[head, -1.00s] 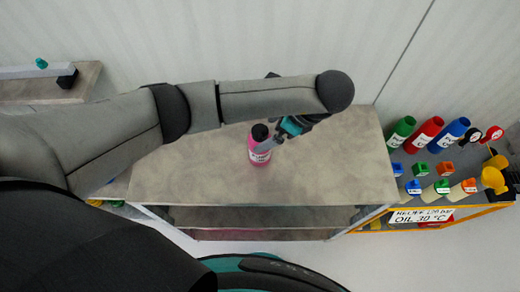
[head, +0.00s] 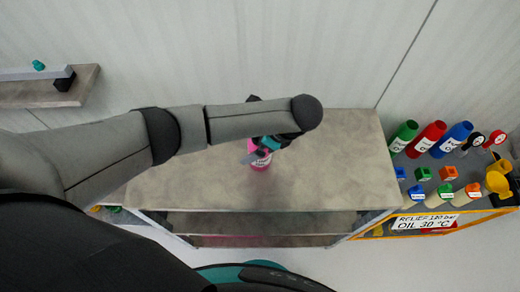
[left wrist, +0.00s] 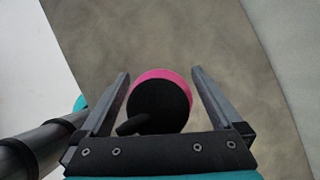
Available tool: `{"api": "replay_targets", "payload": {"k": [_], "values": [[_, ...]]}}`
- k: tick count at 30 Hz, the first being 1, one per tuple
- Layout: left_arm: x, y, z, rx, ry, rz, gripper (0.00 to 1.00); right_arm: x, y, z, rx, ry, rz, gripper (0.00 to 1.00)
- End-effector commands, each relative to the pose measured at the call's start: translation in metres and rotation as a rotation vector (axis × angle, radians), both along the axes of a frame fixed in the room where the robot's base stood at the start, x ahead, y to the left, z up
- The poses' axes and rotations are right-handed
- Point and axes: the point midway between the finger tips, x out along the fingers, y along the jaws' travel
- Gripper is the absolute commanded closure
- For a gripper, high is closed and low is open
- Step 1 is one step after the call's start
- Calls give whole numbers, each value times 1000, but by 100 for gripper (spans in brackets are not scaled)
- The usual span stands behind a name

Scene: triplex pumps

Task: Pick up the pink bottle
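The pink bottle (head: 260,163) stands on the grey table, partly hidden by my left gripper and forearm in the head view. In the left wrist view its black cap (left wrist: 158,103) and pink shoulder (left wrist: 160,74) show from above. My left gripper (head: 256,150) is at the bottle. My right gripper is in neither view.
The grey tabletop (head: 340,160) is otherwise clear. To the right, a shelf (head: 420,168) holds green, red and blue bottles (head: 428,138), several small coloured items and a yellow part (head: 497,180). A wall stands behind the table.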

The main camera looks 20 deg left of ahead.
Motion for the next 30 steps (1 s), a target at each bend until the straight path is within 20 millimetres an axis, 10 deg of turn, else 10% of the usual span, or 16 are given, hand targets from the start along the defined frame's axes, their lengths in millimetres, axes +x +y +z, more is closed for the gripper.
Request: {"api": "replay_targets", "payload": {"k": [26,30], "values": [[0,0,0,0,0,1,100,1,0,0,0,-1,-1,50],[1,0,1,0,-1,0,100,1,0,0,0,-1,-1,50]]}}
